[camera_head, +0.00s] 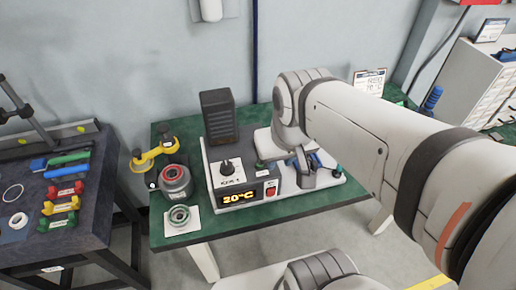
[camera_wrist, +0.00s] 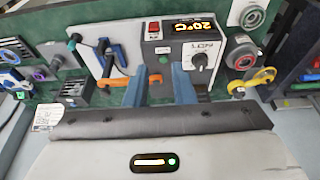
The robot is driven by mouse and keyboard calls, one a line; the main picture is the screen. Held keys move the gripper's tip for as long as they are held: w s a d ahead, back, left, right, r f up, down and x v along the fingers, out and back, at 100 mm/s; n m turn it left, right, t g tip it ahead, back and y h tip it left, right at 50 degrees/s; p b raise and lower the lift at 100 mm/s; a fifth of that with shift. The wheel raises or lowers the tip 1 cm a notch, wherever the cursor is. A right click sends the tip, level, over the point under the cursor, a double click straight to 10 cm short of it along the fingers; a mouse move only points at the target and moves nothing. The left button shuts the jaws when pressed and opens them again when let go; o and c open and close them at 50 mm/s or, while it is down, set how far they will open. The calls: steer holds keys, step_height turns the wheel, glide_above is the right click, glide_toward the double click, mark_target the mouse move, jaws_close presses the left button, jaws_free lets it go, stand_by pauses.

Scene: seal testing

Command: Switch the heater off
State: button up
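A black knob (camera_head: 227,167) sits on top. In the wrist view the display (camera_wrist: 194,27), red switch (camera_wrist: 154,27) and knob (camera_wrist: 201,62) also show. My gripper (camera_wrist: 158,78) is open, its two blue fingers apart with nothing seen held between them.
A dark ribbed block (camera_head: 218,117) stands behind the knob. A grey round pot (camera_head: 176,182), a ring on a white card (camera_head: 180,215) and a yellow tool (camera_head: 153,153) lie left. A blue-handled clamp (camera_wrist: 119,54) is beside the heater. Another table (camera_head: 85,225) stands left.

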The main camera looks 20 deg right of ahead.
jaws_close()
stand_by(0.8)
